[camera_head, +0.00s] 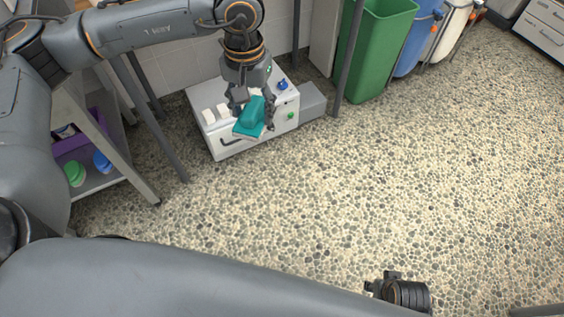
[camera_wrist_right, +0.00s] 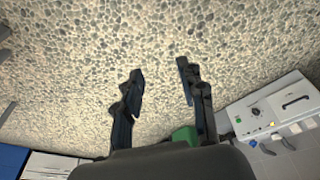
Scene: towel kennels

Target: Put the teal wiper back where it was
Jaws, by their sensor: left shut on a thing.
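The teal wiper (camera_head: 252,112) is a teal block with a flat, pale-edged base, seen in the head view. My left gripper (camera_head: 252,110) points down and is shut on it, with fingers at both sides. The wiper is over the top of a white box-shaped machine (camera_head: 222,147) on the floor; I cannot tell whether it touches the machine. My right gripper (camera_wrist_right: 160,74) has its fingers apart and empty over the pebbled floor in the right wrist view.
A green bin (camera_head: 378,48), a blue bin (camera_head: 418,40) and a white bin stand at the upper right. A shelf (camera_head: 103,181) at left holds a purple crate (camera_head: 68,146) and green and blue items. Grey posts flank the machine. The floor (camera_head: 350,180) is clear.

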